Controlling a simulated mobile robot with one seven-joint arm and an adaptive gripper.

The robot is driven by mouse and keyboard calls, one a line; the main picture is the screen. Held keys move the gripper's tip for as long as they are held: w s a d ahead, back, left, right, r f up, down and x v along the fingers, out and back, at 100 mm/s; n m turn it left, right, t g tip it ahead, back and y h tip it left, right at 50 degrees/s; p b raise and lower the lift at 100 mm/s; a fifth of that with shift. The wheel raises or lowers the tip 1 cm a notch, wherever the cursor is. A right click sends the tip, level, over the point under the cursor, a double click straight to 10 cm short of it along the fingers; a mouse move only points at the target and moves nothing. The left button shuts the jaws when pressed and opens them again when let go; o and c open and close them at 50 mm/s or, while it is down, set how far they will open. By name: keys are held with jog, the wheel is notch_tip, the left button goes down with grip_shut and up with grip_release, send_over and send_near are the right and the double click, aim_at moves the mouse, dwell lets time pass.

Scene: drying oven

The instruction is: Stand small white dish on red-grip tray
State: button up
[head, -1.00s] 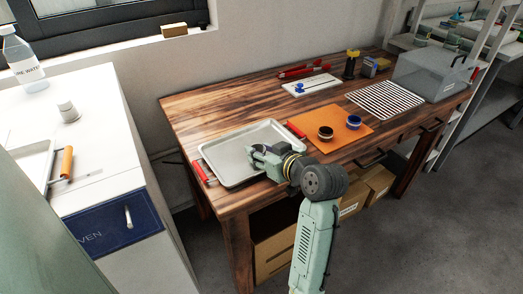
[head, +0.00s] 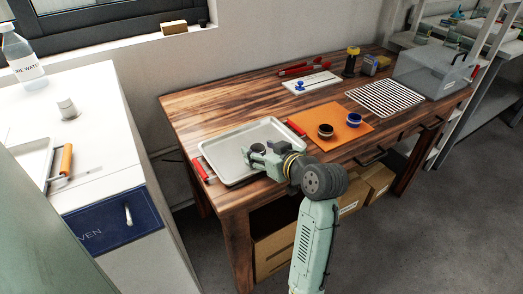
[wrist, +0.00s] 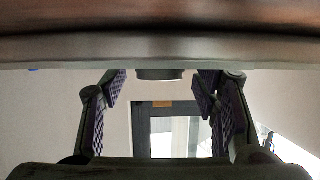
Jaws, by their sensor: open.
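The red-grip tray (head: 235,165) is a shallow pale metal tray with red handles at its left and right ends, lying at the left of the wooden table. My gripper (head: 251,153) is low over the tray's near right part. In the wrist view its two fingers (wrist: 160,95) are spread apart. A small round pale-grey thing, likely the small white dish (wrist: 160,74), sits between and beyond the fingertips, against the tray's surface, with gaps on both sides. In the head view the gripper largely hides it.
An orange mat (head: 334,128) with two small round pots lies right of the tray. Behind are a white board (head: 312,83), a wire rack (head: 385,97) and a clear box (head: 433,75). The white oven (head: 95,140) stands left. The tray's left part is clear.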

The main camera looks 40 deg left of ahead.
jog(key=shift+r, duration=0.3)
jog(key=v, duration=1.2)
jog(key=shift+f+b, duration=0.2)
jog(key=shift+b, duration=0.15)
